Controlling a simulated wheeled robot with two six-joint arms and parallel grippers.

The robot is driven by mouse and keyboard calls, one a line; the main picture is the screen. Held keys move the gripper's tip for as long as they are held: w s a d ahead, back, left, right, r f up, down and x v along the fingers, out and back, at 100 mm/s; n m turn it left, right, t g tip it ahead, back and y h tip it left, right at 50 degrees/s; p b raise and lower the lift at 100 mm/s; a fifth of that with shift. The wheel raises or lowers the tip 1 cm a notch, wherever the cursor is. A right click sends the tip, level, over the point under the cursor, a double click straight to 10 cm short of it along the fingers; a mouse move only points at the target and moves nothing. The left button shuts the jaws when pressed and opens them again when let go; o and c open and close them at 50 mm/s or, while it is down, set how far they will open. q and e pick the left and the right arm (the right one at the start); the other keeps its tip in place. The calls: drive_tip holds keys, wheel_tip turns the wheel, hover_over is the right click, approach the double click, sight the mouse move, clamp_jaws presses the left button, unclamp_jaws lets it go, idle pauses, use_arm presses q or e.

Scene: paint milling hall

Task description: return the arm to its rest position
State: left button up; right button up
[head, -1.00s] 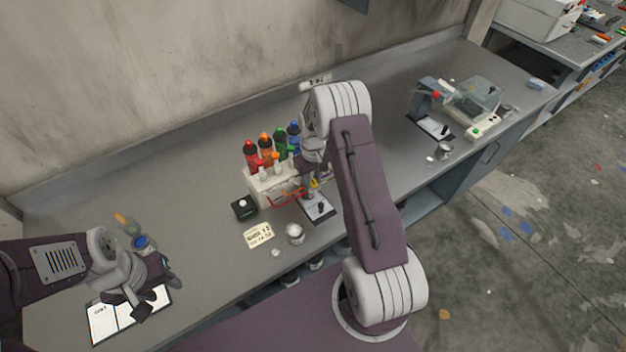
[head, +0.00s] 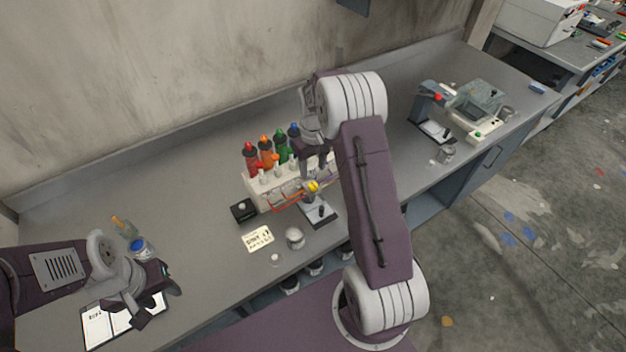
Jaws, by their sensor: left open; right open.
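My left gripper (head: 160,298) is open and empty, low over the open notebook (head: 99,326) at the lower left. My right arm rises from the lower middle and bends at a large white joint. My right gripper (head: 318,160) hangs below that joint, open, above the bench near the bottle rack. Its fingers are partly hidden by its own arm, and I see nothing held in it.
A white rack (head: 262,195) holds red, orange, green and blue bottles. A small stand (head: 318,214), a black box (head: 243,211), a note card (head: 257,239) and a metal cup (head: 295,238) are close by. A bench machine (head: 478,103) stands right.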

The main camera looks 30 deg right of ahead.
drive_tip(key=shift+r, duration=0.95)
